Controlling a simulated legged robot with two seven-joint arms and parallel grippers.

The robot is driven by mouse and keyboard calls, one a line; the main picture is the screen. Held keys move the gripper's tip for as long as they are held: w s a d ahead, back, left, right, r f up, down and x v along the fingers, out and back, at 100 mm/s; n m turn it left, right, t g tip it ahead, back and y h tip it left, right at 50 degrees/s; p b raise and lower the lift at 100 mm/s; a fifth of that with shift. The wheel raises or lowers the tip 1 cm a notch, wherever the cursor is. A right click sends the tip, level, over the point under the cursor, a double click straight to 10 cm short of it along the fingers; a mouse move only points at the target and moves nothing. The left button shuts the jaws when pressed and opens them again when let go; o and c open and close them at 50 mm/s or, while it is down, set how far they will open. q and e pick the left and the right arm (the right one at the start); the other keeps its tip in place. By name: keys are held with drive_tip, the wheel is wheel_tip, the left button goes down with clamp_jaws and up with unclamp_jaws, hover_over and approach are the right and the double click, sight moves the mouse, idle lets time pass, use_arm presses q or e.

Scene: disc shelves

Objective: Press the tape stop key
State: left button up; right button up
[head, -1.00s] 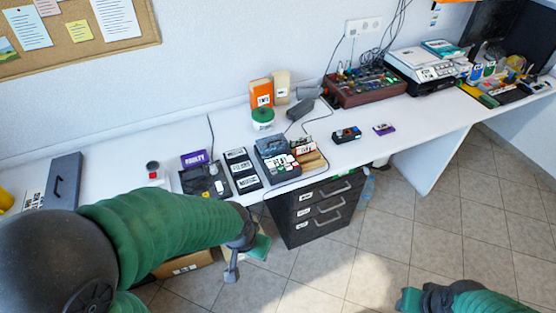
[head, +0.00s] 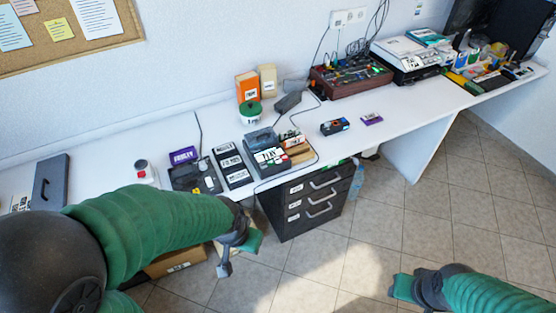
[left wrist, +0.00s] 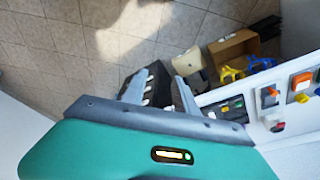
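A dark tape-deck-like device (head: 268,152) with a row of pale keys and a red one stands near the desk's front edge. Its key labels are too small to read, so I cannot tell which is the stop key. My left gripper (head: 239,256) is open and empty, in front of the desk edge and apart from the device. In the left wrist view its two fingers (left wrist: 160,92) stand apart with nothing between them. My right gripper (head: 402,287) is low at the right, over the floor, away from the desk; its fingers do not show clearly.
A dark device with a knob (head: 195,176), a black labelled panel (head: 233,165) and a red button box (head: 143,170) sit left of the deck. A drawer cabinet (head: 312,197) stands below. A carton (left wrist: 235,48) shows in the left wrist view.

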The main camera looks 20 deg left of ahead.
use_arm(q)
clamp_jaws()
idle(1.5)
